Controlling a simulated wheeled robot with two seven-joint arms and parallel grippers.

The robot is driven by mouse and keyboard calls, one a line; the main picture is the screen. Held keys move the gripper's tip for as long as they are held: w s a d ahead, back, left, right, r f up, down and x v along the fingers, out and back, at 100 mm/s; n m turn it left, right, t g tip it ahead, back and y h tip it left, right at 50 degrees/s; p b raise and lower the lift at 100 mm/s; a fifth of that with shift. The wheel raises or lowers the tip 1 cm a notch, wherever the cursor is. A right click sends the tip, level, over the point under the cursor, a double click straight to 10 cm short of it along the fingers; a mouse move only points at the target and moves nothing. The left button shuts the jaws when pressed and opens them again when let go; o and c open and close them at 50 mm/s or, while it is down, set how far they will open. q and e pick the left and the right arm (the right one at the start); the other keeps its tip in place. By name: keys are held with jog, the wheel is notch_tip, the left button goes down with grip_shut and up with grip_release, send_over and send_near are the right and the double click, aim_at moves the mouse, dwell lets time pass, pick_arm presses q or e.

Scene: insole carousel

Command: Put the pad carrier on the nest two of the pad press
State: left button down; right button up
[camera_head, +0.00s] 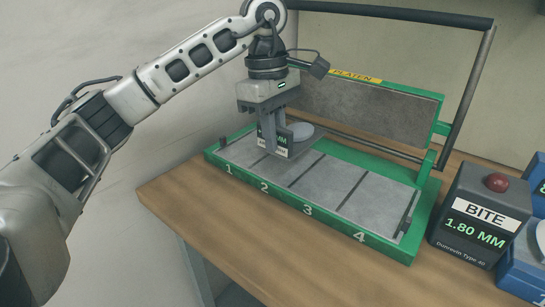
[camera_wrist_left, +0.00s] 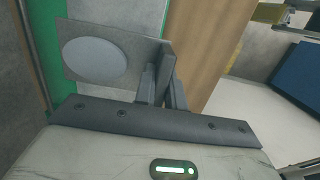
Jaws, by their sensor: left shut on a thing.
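The pad carrier (camera_head: 274,147) is a grey plate with a lettered upright front and a pale round pad (camera_head: 302,130). My left gripper (camera_head: 273,128), pointing down, is shut on its upright part. The carrier is over the nest two area of the green-framed pad press (camera_head: 330,223); I cannot tell whether it touches the bed. In the left wrist view the carrier (camera_wrist_left: 140,60) sits between the fingers (camera_wrist_left: 163,88), its round pad (camera_wrist_left: 95,60) to the left. The fingers and carrier hide part of nest two (camera_head: 262,166). My right gripper is not in view.
The platen (camera_head: 360,108) is tilted up at the back, under a dark bar frame (camera_head: 475,80). Nests three (camera_head: 327,184) and four (camera_head: 378,205) look empty. A grey box (camera_head: 480,215) marked BITE 1.80 MM with a red knob stands right, beside blue units (camera_head: 525,265).

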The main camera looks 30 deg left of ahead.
pick_arm(q)
jog(key=f, duration=0.1)
jog(key=w+a+f, duration=0.2)
jog(key=f, duration=0.1)
jog(key=shift+w+a, duration=0.1)
jog(key=shift+w, duration=0.1)
jog(key=shift+w+a+f, duration=0.1)
jog(key=shift+f, duration=1.55)
jog(key=shift+f, duration=0.15)
jog(key=c, duration=1.5)
grip_release()
jog(key=r, duration=0.7)
jog(key=shift+a+r, duration=0.4)
